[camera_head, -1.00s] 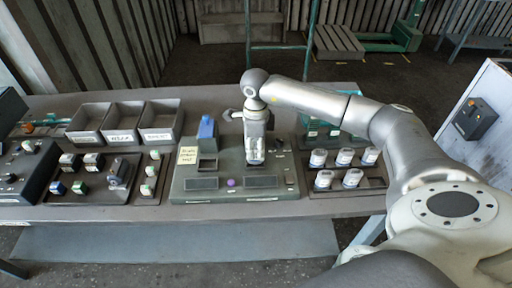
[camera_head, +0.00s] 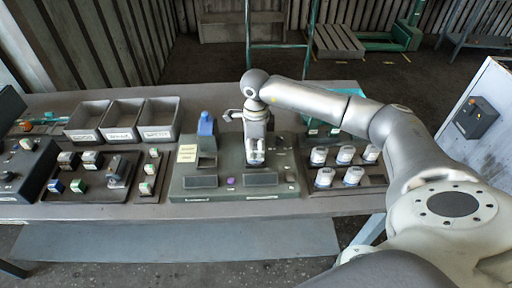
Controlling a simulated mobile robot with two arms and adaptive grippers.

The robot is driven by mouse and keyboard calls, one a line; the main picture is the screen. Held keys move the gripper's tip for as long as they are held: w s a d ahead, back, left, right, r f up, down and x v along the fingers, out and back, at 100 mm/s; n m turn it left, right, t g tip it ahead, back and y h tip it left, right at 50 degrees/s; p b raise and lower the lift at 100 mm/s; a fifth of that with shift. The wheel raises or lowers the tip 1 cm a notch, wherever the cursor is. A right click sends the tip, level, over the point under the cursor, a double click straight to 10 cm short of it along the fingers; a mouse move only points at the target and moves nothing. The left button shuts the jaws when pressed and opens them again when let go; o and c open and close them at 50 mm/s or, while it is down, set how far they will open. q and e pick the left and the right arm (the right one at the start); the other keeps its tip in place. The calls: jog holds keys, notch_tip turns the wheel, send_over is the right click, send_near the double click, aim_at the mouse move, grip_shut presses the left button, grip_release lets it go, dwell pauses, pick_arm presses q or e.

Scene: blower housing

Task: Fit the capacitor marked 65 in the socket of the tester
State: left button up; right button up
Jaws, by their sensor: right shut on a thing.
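My right gripper (camera_head: 255,158) points down over the tester's right half. It is shut on a small whitish capacitor (camera_head: 255,156), mostly hidden between the fingers. Its mark cannot be read, and the socket under it is hidden, so I cannot tell whether it is seated. Several white capacitors (camera_head: 345,154) stand in a dark tray (camera_head: 376,178) right of the tester. My left gripper is not in view.
Three grey bins (camera_head: 156,133) stand at the back left. Dark trays with small relays (camera_head: 92,158) and other parts lie left of the tester. A green rack sits behind the capacitor tray, partly hidden by my right arm. The bench front edge is clear.

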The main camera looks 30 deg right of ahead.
jog(key=shift+f+b, duration=0.3)
jog(key=shift+f, duration=0.1)
jog(key=o, duration=0.9)
jog(key=shift+o, duration=0.2)
jog(key=shift+r, duration=0.1)
notch_tip(320, 180, up, 12)
